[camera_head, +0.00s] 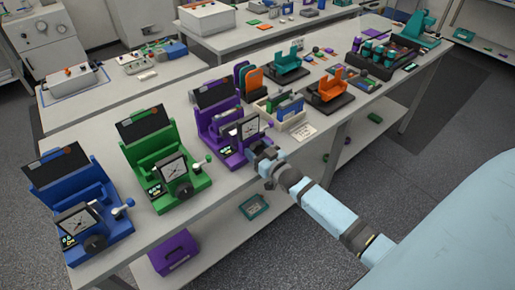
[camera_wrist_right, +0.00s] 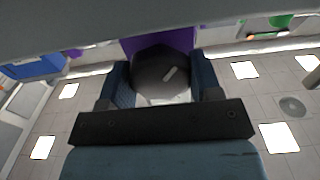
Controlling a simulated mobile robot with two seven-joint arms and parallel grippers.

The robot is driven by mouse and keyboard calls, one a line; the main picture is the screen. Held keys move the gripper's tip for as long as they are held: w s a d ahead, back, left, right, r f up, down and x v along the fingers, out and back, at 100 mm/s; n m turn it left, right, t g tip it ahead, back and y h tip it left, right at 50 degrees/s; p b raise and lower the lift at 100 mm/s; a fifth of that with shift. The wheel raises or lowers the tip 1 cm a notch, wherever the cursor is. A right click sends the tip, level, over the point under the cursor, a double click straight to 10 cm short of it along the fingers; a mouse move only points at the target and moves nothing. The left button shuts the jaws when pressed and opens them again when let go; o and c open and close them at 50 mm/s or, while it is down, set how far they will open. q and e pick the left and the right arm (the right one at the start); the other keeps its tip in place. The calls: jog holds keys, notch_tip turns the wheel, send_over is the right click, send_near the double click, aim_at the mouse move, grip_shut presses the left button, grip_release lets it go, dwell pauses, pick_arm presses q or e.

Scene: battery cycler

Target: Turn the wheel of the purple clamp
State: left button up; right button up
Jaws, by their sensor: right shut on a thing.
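The purple clamp (camera_head: 232,157) stands near the front edge of the long bench, with a white square dial on its front and a dark panel at its back. My right gripper (camera_head: 262,153) is at its front right, below the dial. In the right wrist view the dark round wheel (camera_wrist_right: 160,72) lies between the two blue fingers of my right gripper (camera_wrist_right: 162,86), one on each side, and the gripper is shut on it. The purple body (camera_wrist_right: 178,41) shows behind the wheel. In the head view my gripper hides the wheel. My left gripper is not in view.
A green clamp (camera_head: 190,195) and a blue clamp (camera_head: 75,250) stand to the left on the bench. A white bin with colored plates (camera_head: 291,119) and an orange device (camera_head: 331,89) stand to the right. A purple box (camera_head: 175,254) sits on the lower shelf.

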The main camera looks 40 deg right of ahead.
jog(key=shift+m, duration=0.9)
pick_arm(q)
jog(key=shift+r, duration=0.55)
pick_arm(e)
jog(key=o, duration=0.9)
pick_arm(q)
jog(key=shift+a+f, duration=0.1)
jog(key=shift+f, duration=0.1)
pick_arm(e)
jog(key=shift+o, duration=0.2)
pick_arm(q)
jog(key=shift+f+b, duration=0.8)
pick_arm(e)
jog(key=s+d, duration=0.1)
jog(key=s, duration=1.2)
jog(key=shift+s, duration=0.35)
